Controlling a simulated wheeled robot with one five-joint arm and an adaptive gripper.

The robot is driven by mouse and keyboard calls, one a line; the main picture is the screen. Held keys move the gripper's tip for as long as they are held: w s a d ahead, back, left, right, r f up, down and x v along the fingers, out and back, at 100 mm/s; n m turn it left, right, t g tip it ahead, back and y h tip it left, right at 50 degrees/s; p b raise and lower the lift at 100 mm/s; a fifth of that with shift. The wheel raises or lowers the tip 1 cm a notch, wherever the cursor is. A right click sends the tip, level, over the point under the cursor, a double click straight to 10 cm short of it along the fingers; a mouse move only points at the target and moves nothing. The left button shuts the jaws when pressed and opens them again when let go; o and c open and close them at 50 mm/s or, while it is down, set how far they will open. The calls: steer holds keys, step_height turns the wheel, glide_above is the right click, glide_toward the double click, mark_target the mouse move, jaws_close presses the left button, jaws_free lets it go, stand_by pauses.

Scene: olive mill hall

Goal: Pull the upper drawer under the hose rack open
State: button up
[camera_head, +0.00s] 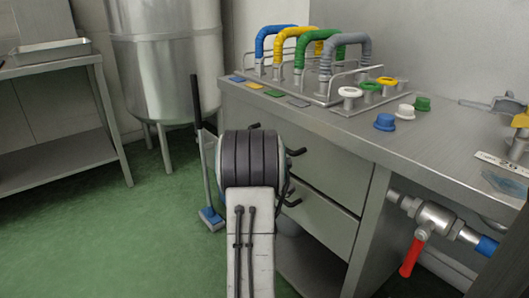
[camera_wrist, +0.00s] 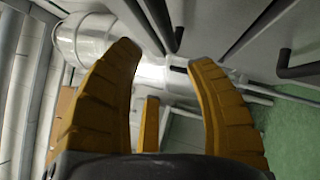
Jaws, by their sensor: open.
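The upper drawer (camera_head: 335,172) sits under the counter below the hose rack (camera_head: 318,92); its front looks flush and closed. Its dark handle shows at both ends (camera_head: 297,152) beside my arm, which hides the middle. In the head view my arm covers my gripper. In the wrist view my gripper (camera_wrist: 163,62) has its yellow fingers spread wide, with nothing between them. A dark bar (camera_wrist: 158,18), seemingly a drawer handle, lies just beyond the fingertips. Another dark bar (camera_wrist: 300,70) is at the right. I cannot tell whether a finger touches a handle.
The lower drawer (camera_head: 325,218) is below, also looking closed. A red-handled valve (camera_head: 411,257) hangs under the counter at right. A steel tank (camera_head: 165,70) and a steel table (camera_head: 50,165) stand left. A blue-footed tool (camera_head: 211,218) stands beside my arm. Green floor at left is clear.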

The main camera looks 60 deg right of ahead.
steer(key=shift+n+h, duration=0.3)
steer(key=shift+h, duration=0.4)
steer(key=shift+w+d+r+b, duration=0.15)
steer(key=shift+d+r+b, duration=0.2)
steer(key=shift+d, duration=0.75)
steer(key=shift+w+d+r+b, duration=0.25)
steer(key=shift+d+b, duration=0.25)
steer(key=shift+d, duration=0.6)
steer(key=shift+w+d+r+b, duration=0.1)
steer(key=shift+d+r+b, duration=0.3)
steer(key=shift+d, duration=0.7)
steer(key=shift+c, duration=0.3)
jaws_close()
